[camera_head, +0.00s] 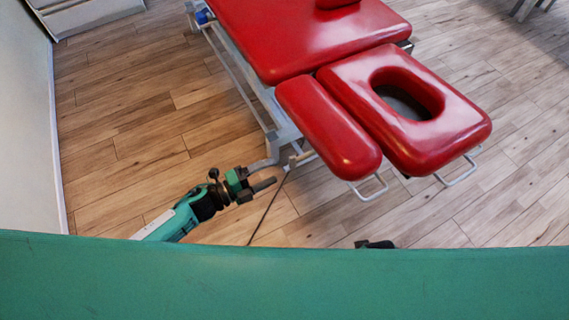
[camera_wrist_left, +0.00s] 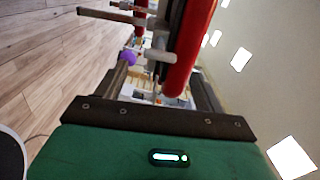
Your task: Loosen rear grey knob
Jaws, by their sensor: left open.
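The red treatment table (camera_head: 300,40) stands on a pale metal frame (camera_head: 285,130), with a red side cushion (camera_head: 330,125) and a headpiece with a face hole (camera_head: 440,125). My left gripper (camera_head: 262,176) is open and empty, close to the frame below the side cushion. In the left wrist view, the gripper (camera_wrist_left: 160,75) faces the frame's metal rods and the red cushion edge (camera_wrist_left: 190,45). A grey rod or knob end (camera_wrist_left: 158,56) shows between the fingers' lines; I cannot tell whether it is the rear grey knob. A purple knob (camera_wrist_left: 129,57) shows near the left finger's tip.
Wire handles (camera_head: 370,188) stick out below the cushions. A white cabinet (camera_head: 85,15) stands at the far left, beside a wall (camera_head: 25,130). The wooden floor (camera_head: 130,130) left of the table is clear. A dark part (camera_head: 375,244), perhaps my right gripper, peeks over my green body.

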